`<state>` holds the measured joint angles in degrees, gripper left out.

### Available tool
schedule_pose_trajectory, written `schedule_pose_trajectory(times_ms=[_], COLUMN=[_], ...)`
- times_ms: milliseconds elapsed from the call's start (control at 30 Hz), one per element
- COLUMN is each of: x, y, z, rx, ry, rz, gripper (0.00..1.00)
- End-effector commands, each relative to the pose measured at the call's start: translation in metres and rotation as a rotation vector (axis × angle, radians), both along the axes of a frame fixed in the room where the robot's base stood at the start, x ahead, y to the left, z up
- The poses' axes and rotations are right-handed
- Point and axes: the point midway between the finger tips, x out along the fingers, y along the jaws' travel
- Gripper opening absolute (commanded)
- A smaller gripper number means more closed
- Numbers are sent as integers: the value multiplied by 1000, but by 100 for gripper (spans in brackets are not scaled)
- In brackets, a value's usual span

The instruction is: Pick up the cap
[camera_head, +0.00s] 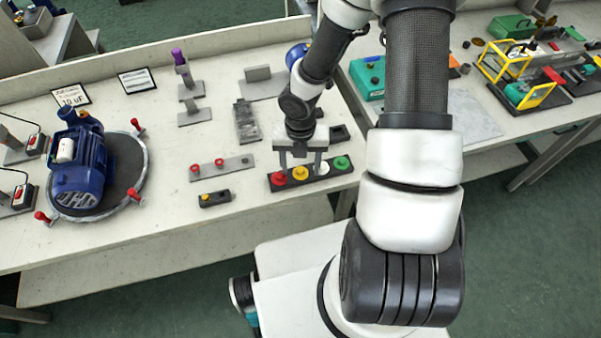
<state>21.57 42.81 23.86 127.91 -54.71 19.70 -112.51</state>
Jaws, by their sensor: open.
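A black strip holder (271,188) near the table's front edge carries a row of coloured caps. They are a red cap (280,178), a yellow cap (300,173), a white cap (323,168) and a green cap (342,163). Which one is the task's cap, I cannot tell. My gripper (300,166) points down over the middle of the row, close to the yellow and white caps. Its fingers are apart. Whether they touch a cap, I cannot tell; one finger partly covers the white cap.
A blue pump motor (80,172) sits on a round turntable (130,160) with red handles at left. A grey strip with red knobs (222,167) and a small black box (214,198) lie left of the holder. The table's front edge is close.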

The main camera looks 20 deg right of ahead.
Motion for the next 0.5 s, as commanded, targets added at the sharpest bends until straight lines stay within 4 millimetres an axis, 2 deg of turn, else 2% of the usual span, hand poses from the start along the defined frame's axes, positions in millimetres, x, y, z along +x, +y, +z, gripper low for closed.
schedule_pose_trajectory(times_ms=[67,300,333,500], x=[-1,-2,-2,-2], y=[0,0,0,0], z=[-1,-2,-2,-2], rx=[1,0,0,0], ry=[3,4,4,4], rz=[0,0,0,-1], gripper=[56,16,13,13])
